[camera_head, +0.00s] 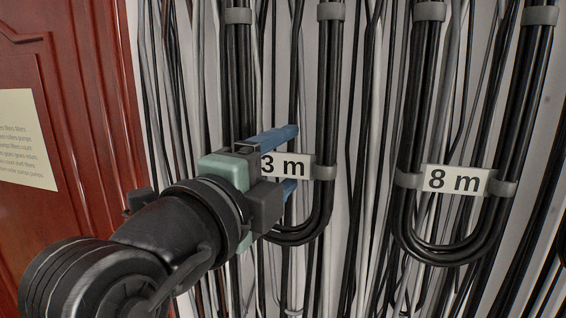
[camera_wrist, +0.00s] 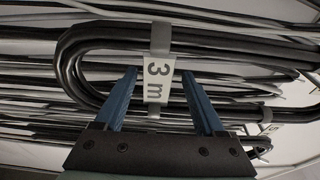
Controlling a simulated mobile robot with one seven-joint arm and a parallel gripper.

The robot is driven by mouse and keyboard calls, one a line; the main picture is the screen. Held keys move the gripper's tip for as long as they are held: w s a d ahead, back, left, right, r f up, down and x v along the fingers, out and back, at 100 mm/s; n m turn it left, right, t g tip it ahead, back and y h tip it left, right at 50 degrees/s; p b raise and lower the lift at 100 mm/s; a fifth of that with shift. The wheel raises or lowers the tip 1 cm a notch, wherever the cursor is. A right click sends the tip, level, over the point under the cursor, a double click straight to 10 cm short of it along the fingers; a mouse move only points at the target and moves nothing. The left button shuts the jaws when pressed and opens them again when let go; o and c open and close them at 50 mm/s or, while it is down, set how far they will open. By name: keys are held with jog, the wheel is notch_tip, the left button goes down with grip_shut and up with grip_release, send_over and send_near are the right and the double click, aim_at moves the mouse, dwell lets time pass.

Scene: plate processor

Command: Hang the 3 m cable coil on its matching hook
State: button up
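The 3 m cable coil (camera_head: 327,90) is a long loop of black cable with grey straps, and its rounded lower end hangs in the middle of the head view. A white "3 m" label (camera_head: 292,168) bridges its two sides. In the wrist view the coil (camera_wrist: 95,37) lies sideways, with its label (camera_wrist: 158,88) between my finger tips. My gripper (camera_head: 292,160) is open, its blue fingers on either side of the label. I cannot tell whether they touch the coil. The coil's upper end is out of view, and no hook shows.
A second black coil (camera_head: 421,225) with an "8 m" label (camera_head: 456,180) hangs close to the right. Many loose black and grey cables run down the white wall behind. A red-brown wooden door (camera_head: 85,85) with a paper notice (camera_head: 25,140) stands at the left.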

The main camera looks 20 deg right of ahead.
jog(key=shift+f, duration=0.1)
jog(key=shift+s+a+b, duration=0.3)
jog(key=shift+a+b, duration=0.05)
jog(key=shift+a, duration=0.05)
jog(key=b+v, duration=0.5)
jog(key=v, duration=0.7)
jog(key=w+a+r+n+t+y, duration=0.1)
jog(key=w+r+n+t+y, duration=0.25)
jog(key=n+t, duration=0.6)
jog(key=s+a+r+n+t+y, duration=0.3)
jog(key=n+y, duration=0.6)
jog(key=n, duration=0.8)
notch_tip(320, 180, up, 2)
jog(key=shift+s+r+n+t, duration=0.1)
jog(key=shift+s+n+t, duration=0.25)
jog(key=shift+s+t, duration=0.75)
